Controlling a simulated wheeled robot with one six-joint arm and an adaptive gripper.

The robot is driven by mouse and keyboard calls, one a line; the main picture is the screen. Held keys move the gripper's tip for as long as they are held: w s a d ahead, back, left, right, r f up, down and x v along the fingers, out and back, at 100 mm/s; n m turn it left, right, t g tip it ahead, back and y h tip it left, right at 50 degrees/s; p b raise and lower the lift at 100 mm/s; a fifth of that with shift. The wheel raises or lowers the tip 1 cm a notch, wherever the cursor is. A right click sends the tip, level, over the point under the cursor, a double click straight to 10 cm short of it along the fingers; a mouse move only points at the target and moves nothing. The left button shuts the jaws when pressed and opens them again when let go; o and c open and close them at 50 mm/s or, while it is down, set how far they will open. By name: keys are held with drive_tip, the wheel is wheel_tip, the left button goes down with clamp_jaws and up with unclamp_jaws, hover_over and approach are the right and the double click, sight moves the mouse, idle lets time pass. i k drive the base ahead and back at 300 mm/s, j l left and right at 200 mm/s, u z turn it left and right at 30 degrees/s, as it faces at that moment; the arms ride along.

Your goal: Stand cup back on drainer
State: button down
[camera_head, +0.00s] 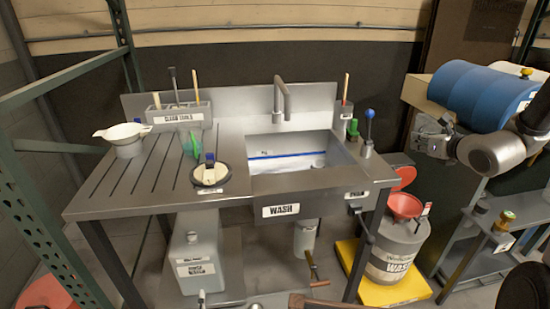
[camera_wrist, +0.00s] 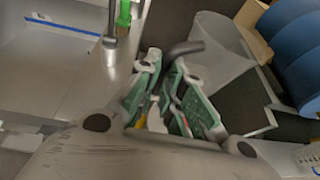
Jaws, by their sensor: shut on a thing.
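My gripper (camera_head: 430,138) is raised in the air to the right of the sink, away from the drainer. In the wrist view its green-padded fingers (camera_wrist: 166,80) are close together, shut on a grey translucent cup (camera_wrist: 222,45). The cup is tilted and extends beyond the fingertips, with a dark curved handle beside it. The exact contact is hard to see. In the head view the cup is small and hard to separate from the gripper. The slotted drainer (camera_head: 130,178) is left of the sink, largely bare in its middle and front.
A white funnel-like vessel (camera_head: 124,137) stands at the drainer's back left. A clear container with a green item (camera_head: 191,146) and a round pot (camera_head: 209,173) stand at its right. A tool box (camera_head: 178,115), faucet (camera_head: 280,95) and blue-knobbed lever (camera_head: 369,125) rise around the sink (camera_head: 290,182).

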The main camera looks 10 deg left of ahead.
sight(180, 171)
drive_tip(key=k+j+u, duration=0.45)
drive_tip(key=j+u, duration=0.25)
drive_tip(key=l, duration=0.1)
